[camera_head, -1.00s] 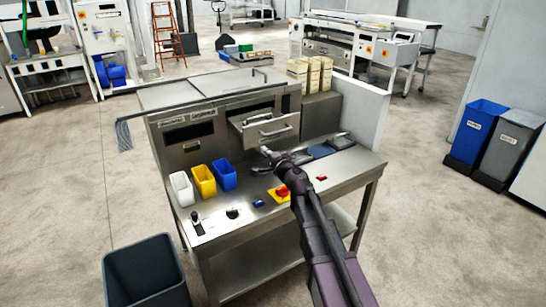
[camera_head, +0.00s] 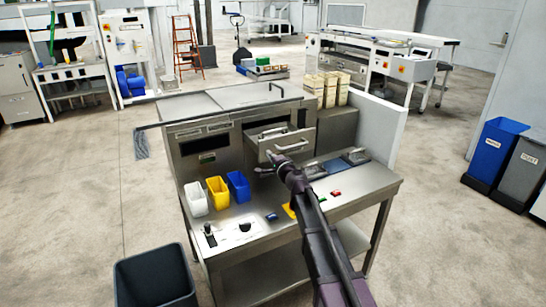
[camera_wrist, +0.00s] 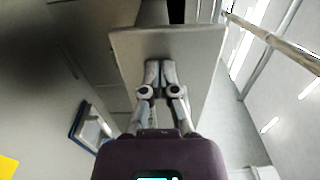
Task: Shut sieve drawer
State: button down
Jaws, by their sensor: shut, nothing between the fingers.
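The sieve drawer (camera_head: 262,150) is a steel drawer standing out from the front of the steel cabinet. Its bar handle (camera_head: 290,146) is on the front face. My gripper (camera_head: 271,156) is shut and empty, at the lower left part of the drawer front in the head view. In the wrist view the shut fingertips (camera_wrist: 160,66) are in front of a flat grey panel, which looks like the drawer front (camera_wrist: 195,45). I cannot tell whether they touch it. My arm hides part of the bench below the drawer.
White, yellow and blue bins (camera_head: 217,190) stand on the bench (camera_head: 255,250) left of my arm. Dark pads (camera_head: 335,166) lie right of the drawer. Several pale boxes (camera_head: 333,88) stand behind. A dark bin (camera_head: 155,278) is on the floor at front left.

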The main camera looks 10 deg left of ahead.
jog(key=x, duration=1.7)
jog(key=shift+w+a, duration=0.25)
jog(key=shift+r, duration=0.1)
jog(key=shift+w+a, duration=0.1)
jog(key=shift+w, duration=0.05)
jog(key=shift+r, duration=0.1)
jog(key=shift+v, duration=0.8)
jog(key=v, duration=1.3)
